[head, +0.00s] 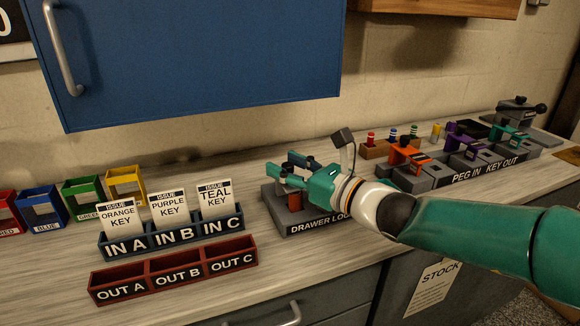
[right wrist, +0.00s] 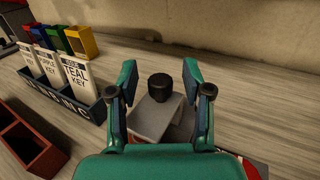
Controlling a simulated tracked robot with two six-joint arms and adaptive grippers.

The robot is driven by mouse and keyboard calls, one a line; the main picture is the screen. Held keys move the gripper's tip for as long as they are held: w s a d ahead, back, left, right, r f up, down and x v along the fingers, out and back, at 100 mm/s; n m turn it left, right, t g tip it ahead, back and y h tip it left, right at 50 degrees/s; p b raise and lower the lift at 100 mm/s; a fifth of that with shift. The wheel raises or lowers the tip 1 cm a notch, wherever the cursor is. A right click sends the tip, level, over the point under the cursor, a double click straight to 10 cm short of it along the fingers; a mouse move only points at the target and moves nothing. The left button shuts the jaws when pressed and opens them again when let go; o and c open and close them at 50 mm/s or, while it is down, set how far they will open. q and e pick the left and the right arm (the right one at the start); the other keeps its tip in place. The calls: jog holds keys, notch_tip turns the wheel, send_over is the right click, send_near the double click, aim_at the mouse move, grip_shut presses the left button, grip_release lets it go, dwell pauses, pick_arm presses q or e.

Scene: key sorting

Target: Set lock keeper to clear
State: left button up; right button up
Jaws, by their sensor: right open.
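The drawer lock unit (head: 318,228), a grey base labelled "DRAWER LOC…", sits mid-counter, mostly covered by my right gripper (head: 281,165). In the right wrist view a black round knob (right wrist: 159,86) stands on a grey block (right wrist: 154,118), between the open fingers of my right gripper (right wrist: 160,75). The fingers are on both sides of the knob; whether they touch it is unclear. A red part (head: 294,201) shows under the gripper. Which part is the keeper, and its setting, cannot be told. My left gripper is not in view.
A blue rack (head: 172,240) holds issue cards left of the lock, with a red OUT tray (head: 172,277) in front. Coloured bins (head: 82,198) stand behind left. The PEG IN KEY OUT unit (head: 490,165) is at right. A blue cabinet (head: 190,60) hangs above.

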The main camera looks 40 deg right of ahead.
jog(key=shift+c, duration=0.2)
grip_shut()
